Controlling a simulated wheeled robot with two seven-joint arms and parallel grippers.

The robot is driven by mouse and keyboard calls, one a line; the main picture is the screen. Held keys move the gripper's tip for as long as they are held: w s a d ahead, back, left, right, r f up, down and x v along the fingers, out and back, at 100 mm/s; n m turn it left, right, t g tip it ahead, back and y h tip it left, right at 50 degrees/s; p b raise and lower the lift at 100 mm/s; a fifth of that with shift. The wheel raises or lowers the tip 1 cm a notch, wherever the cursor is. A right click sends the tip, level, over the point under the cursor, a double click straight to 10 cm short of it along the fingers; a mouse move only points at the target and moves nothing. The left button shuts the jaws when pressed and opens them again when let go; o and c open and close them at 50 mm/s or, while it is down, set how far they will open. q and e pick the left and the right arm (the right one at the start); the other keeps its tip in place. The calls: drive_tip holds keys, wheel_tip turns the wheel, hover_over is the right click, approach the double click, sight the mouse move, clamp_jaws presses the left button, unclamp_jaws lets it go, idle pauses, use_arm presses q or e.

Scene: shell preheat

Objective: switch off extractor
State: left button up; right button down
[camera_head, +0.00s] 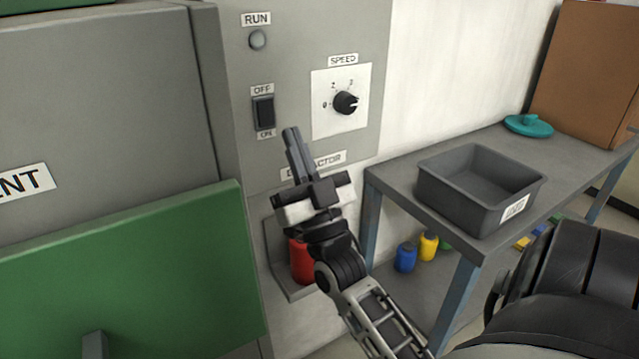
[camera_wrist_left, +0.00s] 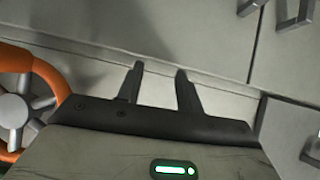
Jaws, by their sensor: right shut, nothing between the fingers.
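The grey extractor panel (camera_head: 300,50) carries a black rocker switch (camera_head: 263,111) between an OFF label above and an ON label below. I cannot tell which way the rocker is tipped. Above it, a round RUN lamp (camera_head: 257,39) looks dull grey. To the right is a black SPEED knob (camera_head: 345,102) on a white plate. My right gripper (camera_head: 291,130) is shut and empty, its fingers pointing up, below and right of the switch in the picture. It partly covers the EXTRACTOR label (camera_head: 325,160). My left gripper (camera_wrist_left: 160,67) shows in the left wrist view, fingers apart and empty.
A green panel (camera_head: 130,270) stands at lower left. A red object (camera_head: 300,262) sits in a holder behind my right gripper. At right, a grey bench (camera_head: 400,180) bears a dark bin (camera_head: 460,200). An orange wheel (camera_wrist_left: 48,85) is beside my left gripper, near grey cabinet fronts.

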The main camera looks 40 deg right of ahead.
drive_tip(key=b+v, duration=0.1)
drive_tip(key=v, duration=0.5)
drive_tip(key=shift+s+a, duration=0.2)
drive_tip(key=shift+s, duration=0.4)
drive_tip(key=shift+r, duration=0.1)
